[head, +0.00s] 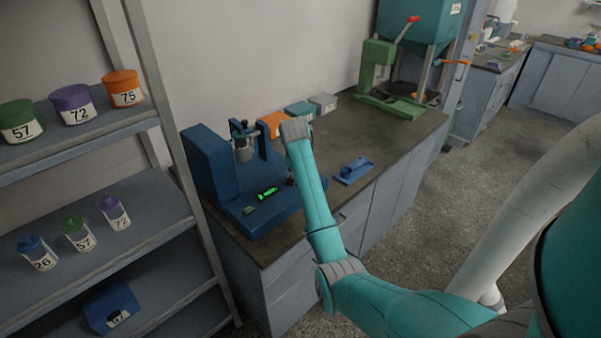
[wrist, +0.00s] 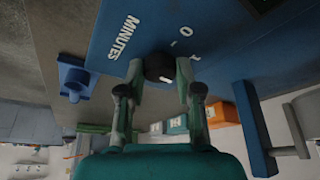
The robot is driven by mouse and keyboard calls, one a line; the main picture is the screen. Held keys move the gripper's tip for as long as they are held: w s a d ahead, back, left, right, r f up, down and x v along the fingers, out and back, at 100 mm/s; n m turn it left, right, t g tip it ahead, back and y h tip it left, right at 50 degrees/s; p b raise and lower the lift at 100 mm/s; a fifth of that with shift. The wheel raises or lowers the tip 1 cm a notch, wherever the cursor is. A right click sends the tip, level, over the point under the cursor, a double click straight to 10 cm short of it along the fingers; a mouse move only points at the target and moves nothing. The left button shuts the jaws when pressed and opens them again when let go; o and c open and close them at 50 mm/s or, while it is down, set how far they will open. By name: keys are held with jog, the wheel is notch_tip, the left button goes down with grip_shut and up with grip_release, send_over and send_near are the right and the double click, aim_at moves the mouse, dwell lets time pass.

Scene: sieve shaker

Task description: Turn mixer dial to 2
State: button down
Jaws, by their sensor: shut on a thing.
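The blue mixer (head: 207,168) stands on the bench in the head view, with a lit green display on its base. Its black dial (wrist: 158,66) shows on the blue panel in the wrist view, beside the white word MINUTES and a few white marks, one like a 0. A short pale mark shows on the dial's lower right edge. The number 2 cannot be made out. My gripper (wrist: 162,70) is shut on the dial, one finger on each side. In the head view my arm reaches to the mixer's right side and mostly hides the fingers.
A blue holder (head: 354,171) lies on the bench right of my arm. Orange, teal and grey boxes (head: 323,103) stand behind. A green machine (head: 390,80) is at the back. A shelf with jars (head: 72,104) stands on the left.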

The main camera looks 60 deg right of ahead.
jog(key=shift+w+m+g, duration=0.1)
jog(key=shift+m+g, duration=0.7)
jog(key=shift+m, duration=1.1)
jog(key=c, duration=0.8)
grip_release()
jog(key=shift+o, duration=0.2)
jog(key=v, duration=0.7)
jog(key=shift+a+r, duration=0.2)
jog(key=shift+a, duration=0.05)
